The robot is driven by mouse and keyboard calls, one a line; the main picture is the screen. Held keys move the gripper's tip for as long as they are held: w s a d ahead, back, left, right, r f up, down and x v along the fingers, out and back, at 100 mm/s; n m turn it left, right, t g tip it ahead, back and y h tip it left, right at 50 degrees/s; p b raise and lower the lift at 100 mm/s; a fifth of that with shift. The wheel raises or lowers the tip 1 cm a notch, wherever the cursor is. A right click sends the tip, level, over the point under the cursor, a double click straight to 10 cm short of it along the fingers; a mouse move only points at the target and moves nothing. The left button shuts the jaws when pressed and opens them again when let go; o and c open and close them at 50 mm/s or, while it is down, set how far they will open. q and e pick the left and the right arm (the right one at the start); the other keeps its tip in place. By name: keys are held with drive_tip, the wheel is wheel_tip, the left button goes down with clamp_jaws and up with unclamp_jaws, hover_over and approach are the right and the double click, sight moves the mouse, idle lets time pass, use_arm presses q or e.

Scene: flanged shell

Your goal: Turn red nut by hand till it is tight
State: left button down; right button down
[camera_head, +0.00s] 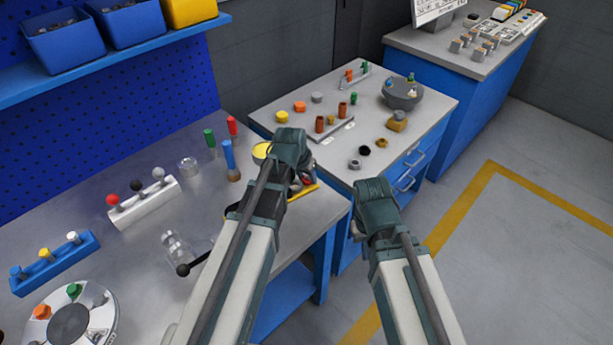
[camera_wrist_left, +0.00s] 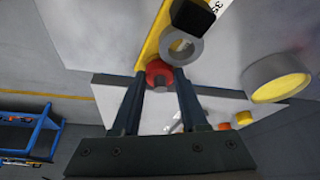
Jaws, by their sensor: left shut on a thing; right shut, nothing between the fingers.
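The red nut (camera_wrist_left: 159,72) sits between the fingertips of my left gripper (camera_wrist_left: 160,82) in the left wrist view, with a grey stub showing below it. My left gripper is shut on the nut. In the head view a bit of the red nut (camera_head: 307,181) shows beside the left gripper (camera_head: 290,150), at the right end of the metal bench. The nut's thread and seating are hidden. My right gripper (camera_head: 376,205) is shut and empty, over the gap right of the bench; its fingertips are mostly hidden.
A grey ring (camera_wrist_left: 181,47) and a black block (camera_wrist_left: 193,18) lie close to the nut by a yellow strip (camera_wrist_left: 152,45). A yellow-topped cylinder (camera_wrist_left: 278,86) stands nearby. Loose parts cover the side table (camera_head: 400,155). The floor at right is clear.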

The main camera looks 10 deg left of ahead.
use_arm(q)
drive_tip(key=shift+m+h, duration=0.3)
drive_tip(key=shift+m, duration=0.6)
drive_tip(key=shift+c, duration=2.2)
unclamp_jaws()
drive_tip(key=shift+a+r, duration=0.1)
drive_tip(key=shift+r, duration=0.05)
drive_tip(key=p+v, duration=1.2)
drive_tip(key=v, duration=0.1)
drive_tip(key=shift+r+p, duration=0.25)
drive_tip(key=shift+p, duration=0.15)
drive_tip(key=shift+s, duration=0.1)
